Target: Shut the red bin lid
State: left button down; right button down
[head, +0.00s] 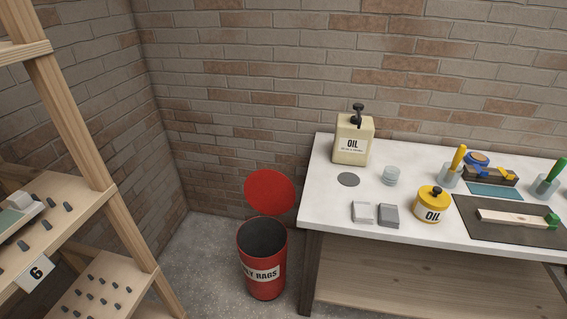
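The red bin (262,281) stands on the floor in the head view, left of the workbench, with a pale label that reads in part "LY RAGS". Its round red lid (270,192) is raised, tilted up behind the opening. The dark inside of the bin shows and I see nothing in it. Neither of my grippers is in view.
A white-topped workbench (318,215) stands right of the bin, its left leg close beside it. It carries an oil can (352,150), a yellow oil pot (430,211) and a dark mat (490,233). A wooden shelf rack (80,130) stands at left. Brick walls close the corner behind.

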aim_at(271, 193)
jog(key=i, duration=1.3)
jog(key=u, duration=0.4)
